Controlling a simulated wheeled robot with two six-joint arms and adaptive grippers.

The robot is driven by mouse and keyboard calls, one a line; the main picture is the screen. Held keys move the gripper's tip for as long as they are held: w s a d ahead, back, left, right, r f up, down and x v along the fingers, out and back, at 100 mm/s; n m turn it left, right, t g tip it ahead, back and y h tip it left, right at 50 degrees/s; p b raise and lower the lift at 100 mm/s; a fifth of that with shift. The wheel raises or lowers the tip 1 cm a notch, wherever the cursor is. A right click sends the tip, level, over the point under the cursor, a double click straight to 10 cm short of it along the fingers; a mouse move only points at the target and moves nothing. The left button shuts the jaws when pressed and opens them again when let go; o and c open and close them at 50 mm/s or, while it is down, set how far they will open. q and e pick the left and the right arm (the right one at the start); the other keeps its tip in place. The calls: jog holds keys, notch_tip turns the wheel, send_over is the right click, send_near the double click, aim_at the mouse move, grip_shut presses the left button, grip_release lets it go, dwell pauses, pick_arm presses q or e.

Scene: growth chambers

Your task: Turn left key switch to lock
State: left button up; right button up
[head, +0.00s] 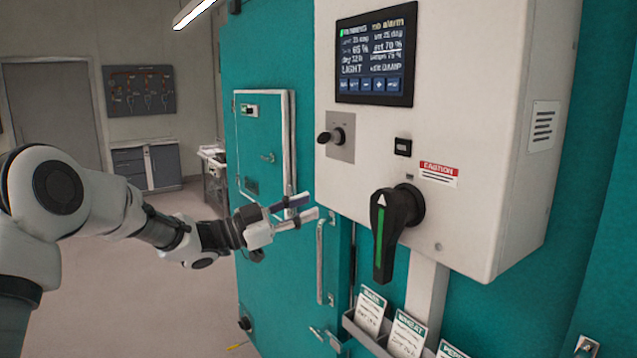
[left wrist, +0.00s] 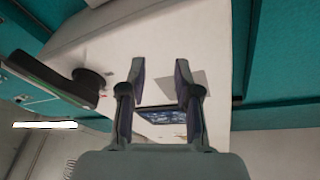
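The key switch (head: 335,136) is a dark knob or key on a square grey plate on the white control box (head: 465,120). Its dark part sticks out to the left in the head view; I cannot read its position marks. My left gripper (head: 304,207) is below and left of the switch in the head view, apart from it. In the left wrist view, the gripper's two fingers (left wrist: 160,72) are spread with nothing between them. A grey plate (left wrist: 188,82) shows there beside and partly behind one finger, but the key itself is not clear. My right gripper is out of view.
A large black rotary handle with a green stripe (head: 381,235) juts from the box, right of my left gripper. A lit screen (head: 376,55) is above the switch. A card holder (head: 365,338) is below. Teal chamber doors (head: 275,290) stand behind; open floor lies left.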

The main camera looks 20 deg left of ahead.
pick_arm(q)
jog(key=t, duration=0.1)
send_near(317, 141)
jog(key=w+d+f, duration=0.2)
jog(key=w+f, duration=0.1)
jog(key=w, duration=0.1)
jog(key=shift+m+h, duration=0.4)
jog(key=shift+m, duration=0.2)
jog(key=d+r+p, duration=0.2)
jog(key=r, duration=0.1)
jog(key=d+r, duration=0.1)
jog(key=r, duration=0.1)
jog(key=shift+s+r+p, duration=0.1)
jog(key=shift+r+p, duration=0.1)
jog(key=shift+p, duration=0.2)
jog(key=w+d, duration=0.1)
jog(key=w+p, duration=0.1)
jog(key=w+d+p, duration=0.1)
jog(key=w, duration=0.1)
jog(key=shift+d+r, duration=0.25)
jog(key=shift+d, duration=0.2)
jog(key=shift+s+r, duration=0.15)
jog(key=shift+s, duration=0.15)
grip_shut()
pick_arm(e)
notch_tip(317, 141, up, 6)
